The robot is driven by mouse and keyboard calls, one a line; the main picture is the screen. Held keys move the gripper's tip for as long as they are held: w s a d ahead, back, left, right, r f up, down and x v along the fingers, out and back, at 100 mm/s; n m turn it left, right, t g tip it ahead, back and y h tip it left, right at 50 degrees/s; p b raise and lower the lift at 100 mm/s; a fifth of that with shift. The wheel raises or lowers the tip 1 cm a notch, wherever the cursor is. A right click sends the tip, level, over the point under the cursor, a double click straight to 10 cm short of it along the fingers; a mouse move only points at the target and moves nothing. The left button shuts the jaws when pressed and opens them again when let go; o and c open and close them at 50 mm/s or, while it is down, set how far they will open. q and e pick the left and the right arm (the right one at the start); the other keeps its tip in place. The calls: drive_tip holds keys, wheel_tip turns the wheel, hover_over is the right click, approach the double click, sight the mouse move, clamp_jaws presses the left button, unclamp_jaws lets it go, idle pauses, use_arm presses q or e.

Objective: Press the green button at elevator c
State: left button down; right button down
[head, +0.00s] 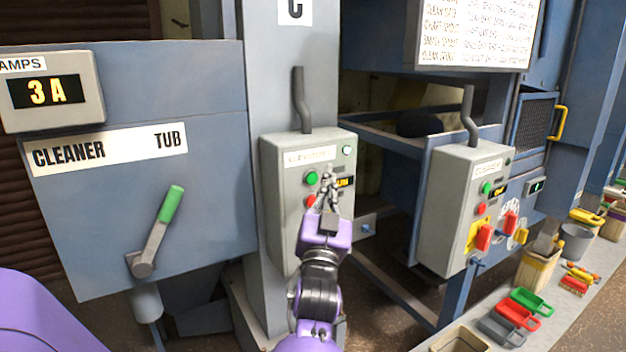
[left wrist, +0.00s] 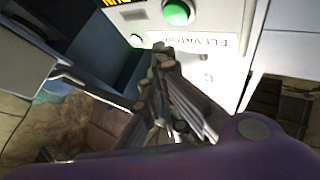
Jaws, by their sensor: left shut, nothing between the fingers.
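The elevator control box (head: 285,215) is grey and hangs on a column under a sign with the letter C (head: 295,10). Its green button (head: 312,178) is at the upper left of its face, with a red button (head: 310,202) below. My left gripper (head: 328,178) is shut and empty in front of the box, just right of the green button and partly over the small display. In the left wrist view the green button (left wrist: 178,12) shows at the top, apart from the fingertips (left wrist: 162,55). The box label reading ELEVATOR (left wrist: 200,40) appears upside down there. My right gripper is not in view.
A second grey box (head: 455,210) with green and red buttons stands to the right. A blue cleaner panel (head: 210,90) with a green-handled lever (head: 160,225) is at left. Colored scoops (head: 515,313) lie at lower right.

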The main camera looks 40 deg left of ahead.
use_arm(q)
drive_tip(key=shift+s+d, duration=0.25)
drive_tip(key=shift+d, duration=0.3)
drive_tip(key=shift+s+d, duration=0.2)
drive_tip(key=shift+d, duration=0.35)
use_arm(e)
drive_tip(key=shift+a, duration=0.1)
